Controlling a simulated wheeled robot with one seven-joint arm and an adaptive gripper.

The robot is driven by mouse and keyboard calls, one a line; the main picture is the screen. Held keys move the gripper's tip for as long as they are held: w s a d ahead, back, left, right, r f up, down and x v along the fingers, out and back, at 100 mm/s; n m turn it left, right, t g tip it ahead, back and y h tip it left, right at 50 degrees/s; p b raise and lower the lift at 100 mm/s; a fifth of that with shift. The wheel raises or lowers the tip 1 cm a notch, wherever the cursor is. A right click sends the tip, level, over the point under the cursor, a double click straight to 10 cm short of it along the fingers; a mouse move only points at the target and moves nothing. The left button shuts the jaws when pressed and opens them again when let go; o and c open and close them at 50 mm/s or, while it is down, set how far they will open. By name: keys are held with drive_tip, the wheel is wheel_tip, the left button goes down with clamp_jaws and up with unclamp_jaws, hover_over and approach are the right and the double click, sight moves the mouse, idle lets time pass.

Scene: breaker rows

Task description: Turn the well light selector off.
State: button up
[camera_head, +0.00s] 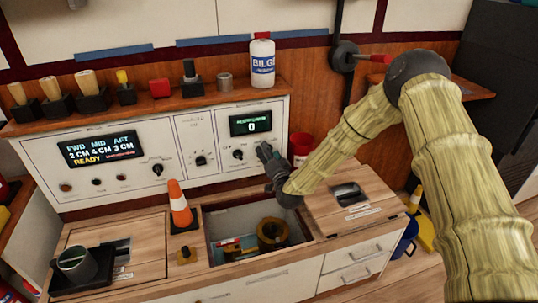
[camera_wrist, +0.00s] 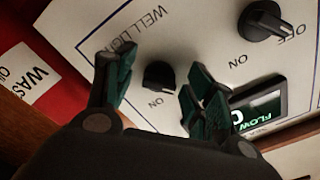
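The well light selector (camera_wrist: 159,75) is a small black knob on the white panel (camera_wrist: 90,22), below a partly covered "WELL LIGHT" label. An "ON" mark stands beside the knob. I cannot tell for sure which way its pointer faces. My gripper (camera_wrist: 160,66) is open, with one finger on each side of the knob in the wrist view. Whether the fingers touch it is unclear. In the head view my gripper (camera_head: 266,154) is close to the panel's right end and hides the selector.
Another black knob (camera_wrist: 267,20), marked OFF and ON, sits nearby, with a lit display (camera_wrist: 262,104) close to my finger. Below my gripper is an open well (camera_head: 225,222) in the counter.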

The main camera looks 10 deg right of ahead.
drive_tip(key=s+d, duration=0.2)
drive_tip(key=s, duration=0.9)
drive_tip(key=shift+s+d, duration=0.2)
drive_tip(key=shift+s, duration=0.2)
